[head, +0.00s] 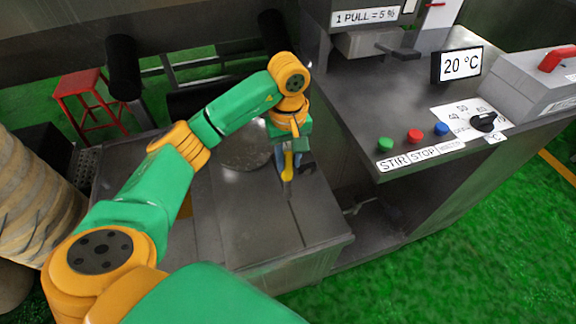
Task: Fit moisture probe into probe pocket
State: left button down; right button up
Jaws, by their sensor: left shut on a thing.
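My left gripper (296,163) points down over the metal top in the middle of the head view. It is shut on the moisture probe (287,172), whose yellow part shows between the fingers. A thin grey part seems to reach down below the yellow part towards the metal top. The probe looks roughly upright. I cannot make out the probe pocket; it may be hidden by the gripper or too small to see. I cannot tell whether the probe's tip touches anything. My right gripper is not in view.
A grey metal bench (262,215) with a round lid or dish (243,150) lies under the arm. To the right is a control counter with green (385,145), red (415,135) and blue (441,129) buttons, a dial (483,122) and a temperature display (460,65). A red stool (88,98) stands at the left.

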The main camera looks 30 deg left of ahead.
aim_at(288, 179)
pick_arm(q)
notch_tip(288, 179, down, 3)
jog(key=shift+s+r+p, duration=0.1)
jog(key=shift+r+p, duration=0.05)
jog(key=shift+p, duration=0.3)
jog(key=shift+f+b, duration=0.35)
jog(key=c, duration=0.6)
grip_release()
jog(key=shift+r, duration=0.1)
jog(key=shift+r, duration=0.1)
